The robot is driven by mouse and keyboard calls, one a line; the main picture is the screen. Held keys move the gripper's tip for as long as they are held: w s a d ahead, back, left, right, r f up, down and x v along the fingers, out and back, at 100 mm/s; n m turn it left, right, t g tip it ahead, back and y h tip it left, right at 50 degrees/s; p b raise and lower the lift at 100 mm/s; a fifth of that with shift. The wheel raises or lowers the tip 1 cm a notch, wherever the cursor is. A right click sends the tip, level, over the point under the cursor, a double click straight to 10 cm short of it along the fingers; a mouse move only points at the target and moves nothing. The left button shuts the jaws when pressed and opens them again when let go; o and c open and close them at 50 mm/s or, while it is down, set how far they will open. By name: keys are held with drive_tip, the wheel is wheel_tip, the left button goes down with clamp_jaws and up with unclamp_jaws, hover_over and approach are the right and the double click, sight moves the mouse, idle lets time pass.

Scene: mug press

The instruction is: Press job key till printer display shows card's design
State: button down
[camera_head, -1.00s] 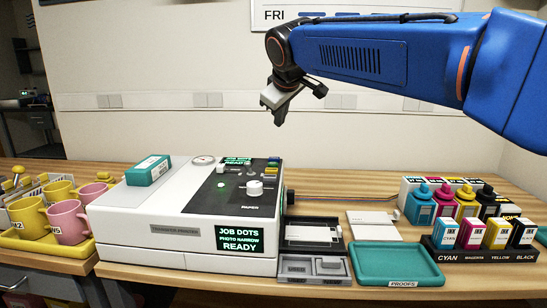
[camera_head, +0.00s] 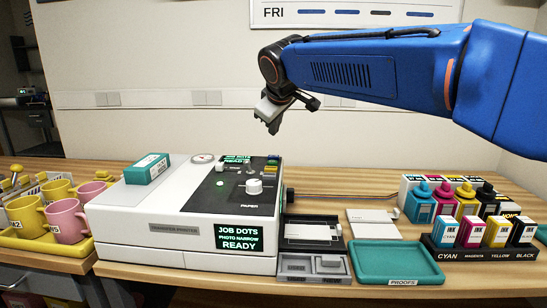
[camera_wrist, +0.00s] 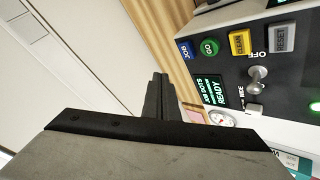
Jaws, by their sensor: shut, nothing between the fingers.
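The white transfer printer (camera_head: 150,222) stands on the bench with a dark control panel on top. Its front display (camera_head: 239,237) reads JOB DOTS, PHOTO NARROW, READY. The top display (camera_wrist: 209,90) reads JOB DOTS and READY in the wrist view. The blue job key (camera_wrist: 185,50) sits beside the green GO key (camera_wrist: 209,47) in the wrist view. My gripper (camera_head: 270,127) is shut and empty, in the air above the back of the printer. Its fingertips (camera_wrist: 161,95) are apart from the keys. I cannot make out a card with a design.
The yellow CLEAN key (camera_wrist: 239,42), RESET key (camera_wrist: 281,38) and a metal OFF switch (camera_wrist: 258,77) are near the job key. A teal-and-white box (camera_head: 147,169) lies on the printer. Mugs (camera_head: 68,221) stand left; the teal proofs tray (camera_head: 397,262) and ink bottles stand right.

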drive_tip(key=shift+f, duration=2.45)
drive_tip(key=shift+f, duration=0.4)
drive_tip(key=shift+f, duration=0.45)
idle(0.9)
drive_tip(key=shift+r, duration=0.15)
idle(0.3)
drive_tip(key=shift+r, duration=0.75)
drive_tip(key=shift+r, duration=2.5)
